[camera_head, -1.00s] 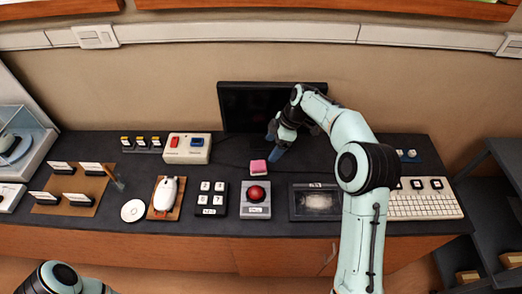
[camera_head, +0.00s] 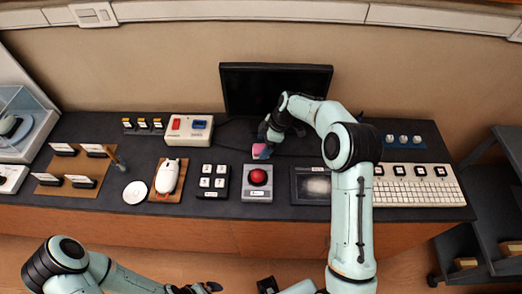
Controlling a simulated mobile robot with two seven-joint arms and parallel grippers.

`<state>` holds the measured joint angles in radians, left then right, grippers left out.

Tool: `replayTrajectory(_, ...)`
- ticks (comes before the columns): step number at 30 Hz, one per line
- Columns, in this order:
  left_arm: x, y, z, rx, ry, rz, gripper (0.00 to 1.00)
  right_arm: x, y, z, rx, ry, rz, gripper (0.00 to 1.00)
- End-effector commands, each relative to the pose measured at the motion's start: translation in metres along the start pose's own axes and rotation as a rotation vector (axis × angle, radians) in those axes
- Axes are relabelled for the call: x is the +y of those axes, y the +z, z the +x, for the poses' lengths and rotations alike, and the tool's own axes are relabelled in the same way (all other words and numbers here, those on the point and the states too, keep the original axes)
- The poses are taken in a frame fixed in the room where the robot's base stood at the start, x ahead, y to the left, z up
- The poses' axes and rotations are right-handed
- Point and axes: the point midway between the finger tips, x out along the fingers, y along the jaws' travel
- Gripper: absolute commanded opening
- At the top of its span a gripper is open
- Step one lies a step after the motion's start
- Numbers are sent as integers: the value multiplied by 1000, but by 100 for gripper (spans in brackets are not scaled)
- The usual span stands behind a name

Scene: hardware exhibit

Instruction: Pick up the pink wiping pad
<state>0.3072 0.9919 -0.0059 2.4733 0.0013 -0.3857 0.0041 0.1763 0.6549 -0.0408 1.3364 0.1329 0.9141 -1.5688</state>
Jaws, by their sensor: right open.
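The pink wiping pad (camera_head: 259,151) is a small pink block on the dark counter, just behind the grey box with the red ball. The right gripper is open; I cannot tell whether the fingers touch the pad. My left gripper (camera_head: 205,288) shows at the bottom edge, below the counter front and far from the pad. Its fingers are dark and too small to tell their state.
A red trackball box (camera_head: 257,193), a black four-key pad (camera_head: 213,194) and a white mouse (camera_head: 168,178) line the counter (camera_head: 225,214) front. A black monitor (camera_head: 245,92) stands behind. A framed dark panel (camera_head: 310,200) and a white keyboard (camera_head: 425,198) are to the right.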

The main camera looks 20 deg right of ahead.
Motion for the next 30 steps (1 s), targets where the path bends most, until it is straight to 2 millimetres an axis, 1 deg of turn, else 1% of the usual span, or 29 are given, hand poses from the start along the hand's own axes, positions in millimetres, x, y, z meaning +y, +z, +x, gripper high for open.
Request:
replayTrajectory(1, 1, -1, -2, 1, 0, 1, 100, -3, -1, 8, 0, -4, 0, 83)
replayTrajectory(3, 2, -2, -3, 2, 1, 1, 100, -1, 0, 17, -1, -1, 0, 83)
replayTrajectory(6, 2, -2, -3, 3, 1, 1, 100, -1, 0, 25, -1, 1, 0, 83)
replayTrajectory(13, 2, -2, -3, 3, 1, 1, 100, -1, 0, 27, -1, 2, 0, 83)
replayTrajectory(14, 2, -2, -3, 3, 1, 1, 100, -1, 0, 27, -1, 2, 0, 80)
replayTrajectory(15, 2, -2, -3, 3, 1, 1, 100, -1, 0, 27, -1, 2, 0, 67)
replayTrajectory(17, 2, -2, -3, 3, 1, 1, 100, -1, 0, 27, 0, 2, 0, 47)
replayTrajectory(18, 2, -2, -3, 3, 1, 1, 100, -1, 0, 27, -1, 2, 0, 34)
replayTrajectory(19, 2, -2, -3, 3, 1, 1, 100, -1, 0, 26, 0, 2, 0, 24)
replayTrajectory(26, 2, -2, -3, 3, 1, 1, 100, -1, 0, 26, 0, 2, 0, 24)
replayTrajectory(30, 2, -2, -3, 3, 1, 1, 100, 0, -2, 21, 0, 3, -1, 24)
